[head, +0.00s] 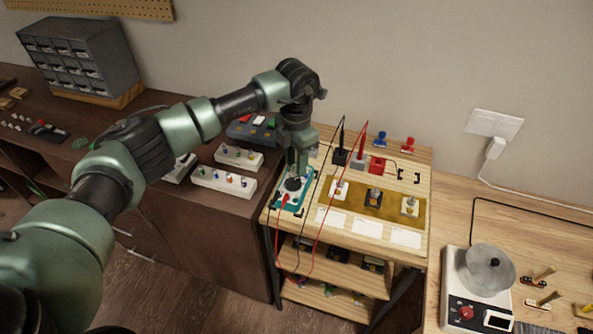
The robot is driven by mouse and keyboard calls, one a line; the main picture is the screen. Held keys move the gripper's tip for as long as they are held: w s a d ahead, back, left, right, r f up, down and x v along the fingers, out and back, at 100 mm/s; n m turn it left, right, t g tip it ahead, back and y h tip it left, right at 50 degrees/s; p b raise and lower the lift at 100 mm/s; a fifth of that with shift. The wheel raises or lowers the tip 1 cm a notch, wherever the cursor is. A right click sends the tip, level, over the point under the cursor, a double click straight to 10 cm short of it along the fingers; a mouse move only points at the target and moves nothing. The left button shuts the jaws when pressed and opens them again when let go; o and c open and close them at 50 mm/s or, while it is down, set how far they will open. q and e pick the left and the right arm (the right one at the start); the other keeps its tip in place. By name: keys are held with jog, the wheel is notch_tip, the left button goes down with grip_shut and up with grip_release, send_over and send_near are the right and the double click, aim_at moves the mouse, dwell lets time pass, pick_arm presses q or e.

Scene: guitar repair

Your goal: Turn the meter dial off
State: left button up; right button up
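The meter (287,202) has a teal case and lies on the left end of the light wooden bench. Its round black dial (292,184) shows just under my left gripper. My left arm comes in from the left and bends down, so the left gripper (295,172) points down right at the dial. The fingertips are small and partly hidden, so I cannot tell whether they touch or grip the dial. The dial's pointer setting is too small to read. My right gripper is not in view.
Red and black leads run by the meter, with probes standing in holders (340,156) behind it. A yellow mat (389,214) with small parts lies to the right. White strips with knobs (224,182) lie left.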

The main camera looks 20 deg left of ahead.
aim_at(296, 177)
pick_arm(q)
notch_tip(296, 177, down, 4)
jog(key=shift+r+p, duration=0.15)
jog(key=shift+p, duration=0.3)
jog(key=shift+f, duration=0.45)
grip_shut()
jog(key=shift+n, duration=0.3)
jog(key=shift+w+a+n+b, duration=0.1)
jog(key=shift+w+n+b, duration=0.05)
jog(key=shift+n+b, duration=0.9)
jog(key=shift+a+n+b, duration=0.15)
jog(key=shift+n+b, duration=0.35)
jog(key=shift+n, duration=1.55)
